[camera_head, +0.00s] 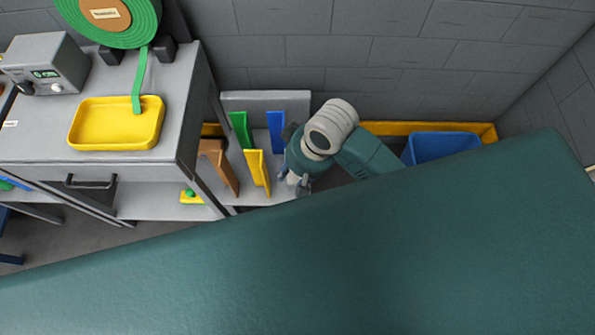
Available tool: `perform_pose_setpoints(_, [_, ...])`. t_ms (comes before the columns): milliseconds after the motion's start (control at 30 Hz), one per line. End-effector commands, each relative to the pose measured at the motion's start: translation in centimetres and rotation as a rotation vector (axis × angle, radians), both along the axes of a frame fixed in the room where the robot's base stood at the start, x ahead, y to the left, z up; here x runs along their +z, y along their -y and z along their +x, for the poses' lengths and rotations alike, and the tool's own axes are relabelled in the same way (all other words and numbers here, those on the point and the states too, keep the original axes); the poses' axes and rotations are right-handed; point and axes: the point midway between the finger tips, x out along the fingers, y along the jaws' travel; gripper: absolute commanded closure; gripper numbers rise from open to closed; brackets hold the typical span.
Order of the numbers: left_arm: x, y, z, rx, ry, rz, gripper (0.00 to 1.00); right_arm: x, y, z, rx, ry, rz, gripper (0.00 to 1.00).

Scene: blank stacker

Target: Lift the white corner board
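I cannot make out the white corner board for certain. My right gripper (293,181) points down at the right end of a pale rack (277,104), with its two fingers apart. A small pale patch shows between the fingers, and I cannot tell if it is the board or the rack. To its left stand a yellow corner board (257,170), a green one (240,130) and a brown one (220,166). A blue one (275,131) stands just behind it. My arm hides the rack's right side. My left gripper is not in view.
A grey workbench (172,113) at the left holds a yellow tray (117,140), a green strap reel (128,37) and a grey control box (62,65). A blue bin (440,145) stands at the right by the wall. A teal part of mine hides the lower picture.

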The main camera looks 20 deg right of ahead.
Motion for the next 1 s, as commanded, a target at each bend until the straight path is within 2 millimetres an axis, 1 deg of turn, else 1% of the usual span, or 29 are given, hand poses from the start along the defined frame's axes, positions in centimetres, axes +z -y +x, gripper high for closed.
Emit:
perform_pose_setpoints(33, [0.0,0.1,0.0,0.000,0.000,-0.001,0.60,0.2,0.0,0.8,-0.010,-0.011,-0.009,0.67])
perform_pose_setpoints(167, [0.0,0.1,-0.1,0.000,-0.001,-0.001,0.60,0.2,0.2,2.3,-0.058,-0.060,-0.037,0.67])
perform_pose_setpoints(267, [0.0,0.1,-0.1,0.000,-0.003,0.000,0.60,0.3,0.9,3.9,-0.116,-0.099,-0.073,0.67])
perform_pose_setpoints(400, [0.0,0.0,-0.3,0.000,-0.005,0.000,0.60,0.7,2.9,6.1,-0.225,-0.151,-0.137,0.67])
perform_pose_setpoints(500, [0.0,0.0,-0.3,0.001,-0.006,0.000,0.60,1.0,4.2,7.1,-0.291,-0.175,-0.171,0.67])
perform_pose_setpoints(567, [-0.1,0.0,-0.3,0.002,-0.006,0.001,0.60,1.0,4.6,7.4,-0.316,-0.185,-0.184,0.67])
perform_pose_setpoints(633, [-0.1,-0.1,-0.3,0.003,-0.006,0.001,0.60,0.5,4.9,7.6,-0.331,-0.191,-0.191,0.67])
perform_pose_setpoints(900, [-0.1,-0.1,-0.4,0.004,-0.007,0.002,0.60,-3.5,4.9,7.6,-0.336,-0.193,-0.191,0.67])
perform_pose_setpoints(1000, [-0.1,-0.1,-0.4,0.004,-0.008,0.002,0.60,-4.1,4.9,7.6,-0.335,-0.191,-0.190,0.67])
